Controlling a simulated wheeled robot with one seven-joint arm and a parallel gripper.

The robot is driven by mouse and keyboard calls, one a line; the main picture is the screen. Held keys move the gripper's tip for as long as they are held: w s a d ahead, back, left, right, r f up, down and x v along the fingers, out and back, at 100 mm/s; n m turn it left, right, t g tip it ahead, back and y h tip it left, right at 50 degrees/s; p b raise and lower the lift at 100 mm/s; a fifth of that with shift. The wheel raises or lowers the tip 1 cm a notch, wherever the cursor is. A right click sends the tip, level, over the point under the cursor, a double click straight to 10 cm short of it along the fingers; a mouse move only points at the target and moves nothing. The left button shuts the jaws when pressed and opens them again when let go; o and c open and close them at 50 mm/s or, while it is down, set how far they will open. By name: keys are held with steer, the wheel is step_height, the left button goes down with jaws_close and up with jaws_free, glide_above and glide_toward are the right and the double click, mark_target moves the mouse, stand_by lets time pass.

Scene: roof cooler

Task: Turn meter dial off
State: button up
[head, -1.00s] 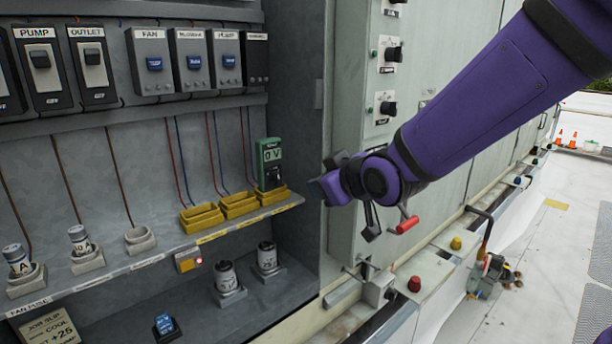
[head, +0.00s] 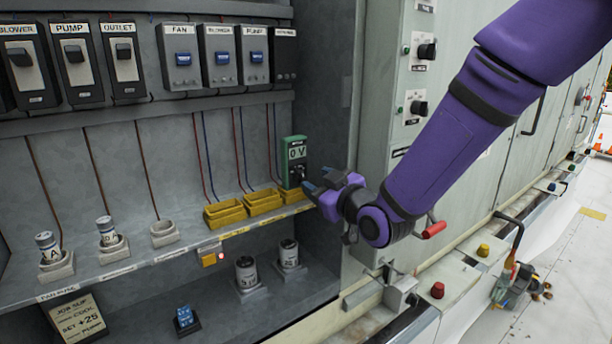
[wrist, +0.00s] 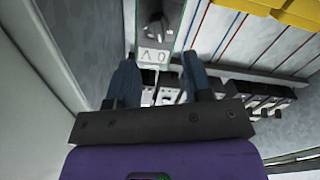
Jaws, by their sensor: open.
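The green meter (head: 293,150) stands upright at the right end of the shelf in the open cabinet, and its display reads 0 V. Its dark dial (head: 299,171) is on its lower front, partly hard to make out beside my gripper. My gripper (head: 312,186) is open and empty, just right of and in front of the meter. In the wrist view the meter shows upside down, with its display (wrist: 153,57) near the space between my two fingers (wrist: 161,82). The dial (wrist: 155,27) lies beyond the fingertips there, apart from them.
Yellow trays (head: 225,214) line the shelf left of the meter. Switch boxes (head: 217,57) hang above, and fuses (head: 108,232) stand in sockets at left. The cabinet's side wall (head: 330,95) is close to my gripper. A red-handled lever (head: 433,230) is below my arm.

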mark_target(302, 174)
steer(key=shift+x, duration=2.75)
steer(key=shift+c, duration=0.2)
jaws_close()
steer(key=shift+s+n, duration=0.1)
steer(key=shift+n, duration=0.2)
steer(key=n, duration=0.4)
steer(key=shift+s+a+f, duration=0.1)
steer(key=shift+a+f, duration=0.05)
steer(key=shift+a, duration=0.05)
steer(key=shift+f+n, duration=0.1)
steer(key=shift+n, duration=1.5)
